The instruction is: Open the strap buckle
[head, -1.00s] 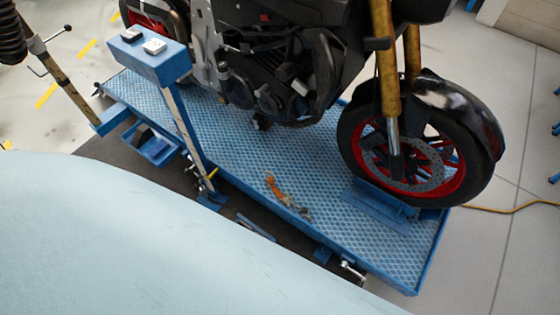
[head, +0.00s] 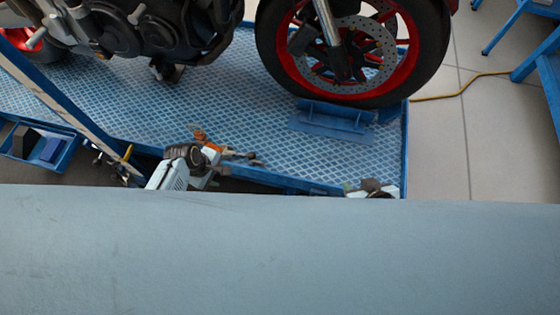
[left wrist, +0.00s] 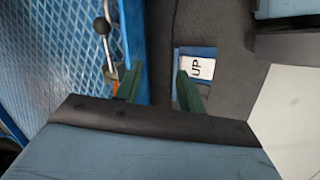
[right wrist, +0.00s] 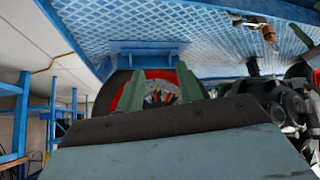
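The strap buckle (head: 240,155), metal with an orange strap end (head: 207,142), lies on the lift platform near its front edge. In the left wrist view its ball-ended lever (left wrist: 102,27) is left of my open, empty left gripper (left wrist: 158,88), whose left finger overlaps the orange part's edge; contact cannot be told. In the head view my left arm's end partly covers the strap's near side. My right gripper (right wrist: 162,84) is open and empty, low by the platform's front right corner, mostly hidden in the head view. The buckle shows far off in the right wrist view (right wrist: 238,18).
The motorcycle's front wheel (head: 350,50) stands behind a blue chock (head: 335,122) on the blue platform (head: 110,100). A slanted blue post (head: 60,95) and a blue tray (head: 40,150) are at left. A pedal marked UP (left wrist: 200,68) is below my left gripper. Blue pale surface fills the front.

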